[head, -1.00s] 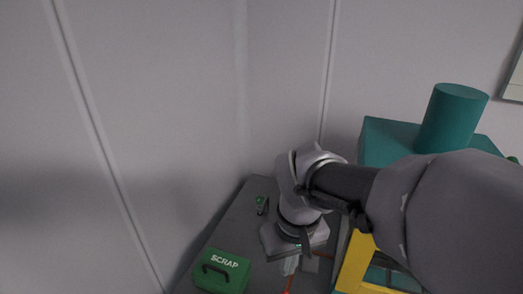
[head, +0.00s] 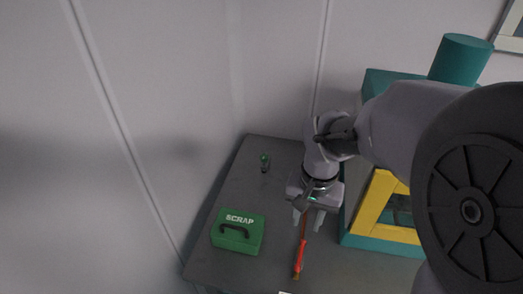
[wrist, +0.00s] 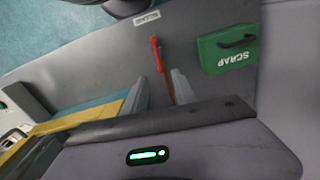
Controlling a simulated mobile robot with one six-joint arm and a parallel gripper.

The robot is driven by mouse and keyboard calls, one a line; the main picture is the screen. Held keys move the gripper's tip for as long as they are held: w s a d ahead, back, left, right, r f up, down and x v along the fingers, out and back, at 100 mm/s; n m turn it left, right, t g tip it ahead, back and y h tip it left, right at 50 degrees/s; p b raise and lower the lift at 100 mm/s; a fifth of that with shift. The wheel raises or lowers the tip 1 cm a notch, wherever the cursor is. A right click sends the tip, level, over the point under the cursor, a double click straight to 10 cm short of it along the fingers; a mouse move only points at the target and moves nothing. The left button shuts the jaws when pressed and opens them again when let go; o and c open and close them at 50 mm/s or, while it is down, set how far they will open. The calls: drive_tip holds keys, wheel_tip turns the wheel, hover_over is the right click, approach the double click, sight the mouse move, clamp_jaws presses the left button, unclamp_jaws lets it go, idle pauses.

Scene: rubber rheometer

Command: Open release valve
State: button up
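A small dark item with a green top (head: 265,162) sits at the back of the grey table, too small to identify. The teal machine with a yellow frame (head: 376,203) stands at the right, partly hidden behind my arm. My gripper (head: 308,220) points down over the table left of the machine, its two fingers apart and empty. In the wrist view the fingers (wrist: 160,88) are spread, with a red-handled tool (wrist: 156,55) showing beyond and between them.
A green SCRAP box (head: 238,233) with a black handle stands at the left. Bare table lies between the box and the small green-topped item. Grey walls (head: 160,90) close off the back.

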sight(301, 254)
drive_tip(key=f+b, duration=0.2)
drive_tip(key=f, duration=0.4)
drive_tip(key=f+b, duration=0.2)
drive_tip(key=f, duration=0.4)
drive_tip(key=f+b, duration=0.2)
drive_tip(key=f, duration=0.4)
drive_tip(key=shift+w+d+f+b, duration=0.1)
drive_tip(key=shift+d+f+b, duration=0.05)
drive_tip(key=shift+d+b, duration=0.2)
clamp_jaws()
